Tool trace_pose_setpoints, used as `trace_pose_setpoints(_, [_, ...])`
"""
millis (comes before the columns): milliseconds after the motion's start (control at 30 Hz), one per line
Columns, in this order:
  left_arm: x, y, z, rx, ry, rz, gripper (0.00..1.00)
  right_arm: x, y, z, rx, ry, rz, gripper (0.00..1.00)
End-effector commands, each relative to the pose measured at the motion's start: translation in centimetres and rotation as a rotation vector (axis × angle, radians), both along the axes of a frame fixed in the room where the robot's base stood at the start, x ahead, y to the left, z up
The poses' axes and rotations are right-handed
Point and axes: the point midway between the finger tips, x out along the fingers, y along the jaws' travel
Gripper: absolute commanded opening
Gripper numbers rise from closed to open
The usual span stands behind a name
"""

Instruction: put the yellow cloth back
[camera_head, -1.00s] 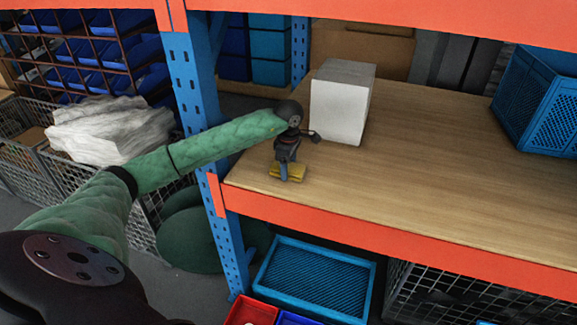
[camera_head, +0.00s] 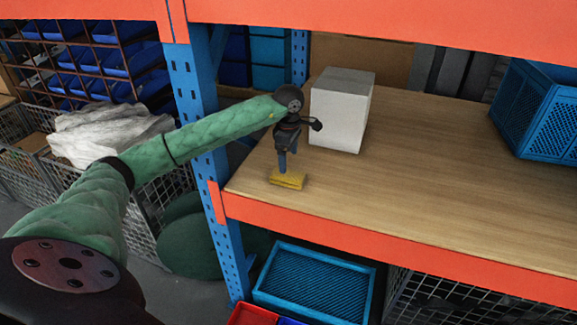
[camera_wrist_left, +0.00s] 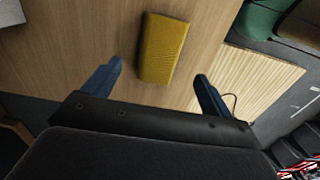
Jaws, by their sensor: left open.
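The yellow cloth (camera_head: 287,179) is a small folded block lying on the wooden shelf near its front left corner. It also shows in the left wrist view (camera_wrist_left: 163,48), just beyond the fingertips and between their lines. My left gripper (camera_head: 284,167) is above and just behind the cloth, pointing down. In the left wrist view its two blue fingers (camera_wrist_left: 158,72) are spread wide with nothing between them. The gripper is apart from the cloth. My right gripper is not in view.
A white box (camera_head: 338,112) stands on the shelf right of my left wrist. A blue crate (camera_head: 543,105) is at the far right. A blue upright (camera_head: 190,95) and the orange front beam (camera_head: 370,238) bound the shelf. The middle of the shelf is clear.

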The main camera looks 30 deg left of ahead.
Motion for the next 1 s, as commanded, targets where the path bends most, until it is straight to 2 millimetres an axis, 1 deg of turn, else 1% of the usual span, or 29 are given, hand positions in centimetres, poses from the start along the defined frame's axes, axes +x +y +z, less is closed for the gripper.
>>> trace_pose_setpoints(33, [0.1, 0.0, 1.2, 0.0, -0.002, 0.0, 0.85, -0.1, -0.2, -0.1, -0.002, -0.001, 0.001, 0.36])
trace_pose_setpoints(100, [0.0, 0.0, 2.3, 0.001, -0.002, 0.0, 0.85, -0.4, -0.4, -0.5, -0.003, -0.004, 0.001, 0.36])
trace_pose_setpoints(200, [0.0, 0.0, 3.5, 0.0, -0.002, 0.0, 0.85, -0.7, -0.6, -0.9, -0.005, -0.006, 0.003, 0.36])
trace_pose_setpoints(300, [0.0, 0.0, 4.3, 0.0, 0.0, 0.0, 0.85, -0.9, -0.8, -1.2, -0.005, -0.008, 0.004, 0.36])
trace_pose_setpoints(500, [0.0, 0.0, 4.7, 0.001, 0.001, 0.0, 0.85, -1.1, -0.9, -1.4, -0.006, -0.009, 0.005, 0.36])
trace_pose_setpoints(933, [0.0, 0.0, 4.7, 0.0, 0.001, 0.0, 0.85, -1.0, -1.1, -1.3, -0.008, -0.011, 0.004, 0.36])
trace_pose_setpoints(1000, [0.0, -0.3, 4.5, -0.009, -0.001, -0.002, 0.85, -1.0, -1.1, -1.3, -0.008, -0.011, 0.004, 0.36])
